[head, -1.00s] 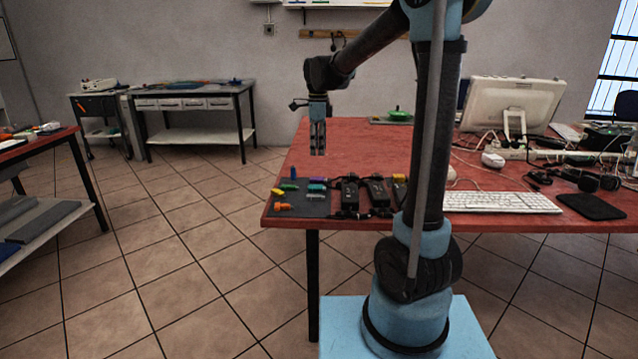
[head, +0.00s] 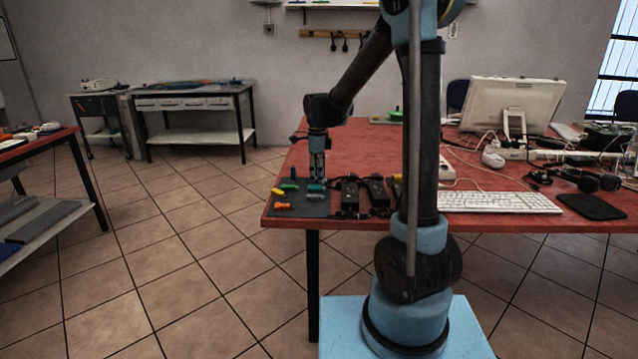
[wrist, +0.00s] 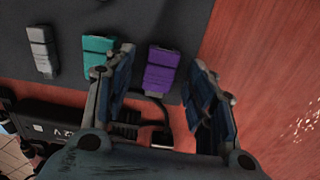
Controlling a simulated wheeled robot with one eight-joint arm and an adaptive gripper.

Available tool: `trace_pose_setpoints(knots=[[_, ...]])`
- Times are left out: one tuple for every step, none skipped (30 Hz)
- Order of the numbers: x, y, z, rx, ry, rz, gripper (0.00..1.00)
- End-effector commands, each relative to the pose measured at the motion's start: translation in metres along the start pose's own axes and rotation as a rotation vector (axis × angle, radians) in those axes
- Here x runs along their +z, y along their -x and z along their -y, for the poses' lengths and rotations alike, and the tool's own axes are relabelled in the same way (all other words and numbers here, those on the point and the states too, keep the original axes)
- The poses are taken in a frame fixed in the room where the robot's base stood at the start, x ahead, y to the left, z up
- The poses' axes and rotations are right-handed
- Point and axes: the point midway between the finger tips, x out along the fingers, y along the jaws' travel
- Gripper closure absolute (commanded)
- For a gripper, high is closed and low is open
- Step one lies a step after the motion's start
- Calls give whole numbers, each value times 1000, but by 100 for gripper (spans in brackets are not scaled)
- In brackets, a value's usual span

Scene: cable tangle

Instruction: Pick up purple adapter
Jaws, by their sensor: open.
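In the wrist view the purple adapter (wrist: 161,71) lies on a dark grey mat (wrist: 140,20), between and just beyond the two fingers of my open gripper (wrist: 165,98). A teal adapter (wrist: 97,53) lies to its left, close to the left finger, and a light grey one (wrist: 42,50) lies farther left. In the head view my gripper (head: 316,178) points down low over the mat's back right part, above the teal adapter (head: 316,188). The purple adapter cannot be made out behind the gripper there. Nothing is held.
Black power bricks (head: 349,194) with cables lie just right of the adapters. Green, yellow and orange adapters (head: 283,206) lie on the mat's left part. A keyboard (head: 500,202) and a monitor (head: 512,105) are farther right. The red table (head: 365,150) is clear behind the mat.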

Motion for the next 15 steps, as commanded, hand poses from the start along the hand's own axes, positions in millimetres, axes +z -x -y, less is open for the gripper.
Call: trace_pose_setpoints(knots=[[0,-2,0,0,0,0,49],[0,-3,0,0,0,0,49],[0,-3,0,0,0,0,49],[0,-3,0,0,0,0,49],[0,-3,0,0,0,0,49],[0,-3,0,0,0,0,49],[0,-3,0,0,0,0,49],[0,-3,0,0,0,0,49],[0,-3,0,0,0,0,54],[0,-3,0,0,0,0,60],[0,-3,0,0,0,0,67],[0,-3,0,0,0,0,76],[0,-3,0,0,0,0,83],[0,-3,0,0,0,0,90],[0,-3,0,0,0,0,95]])
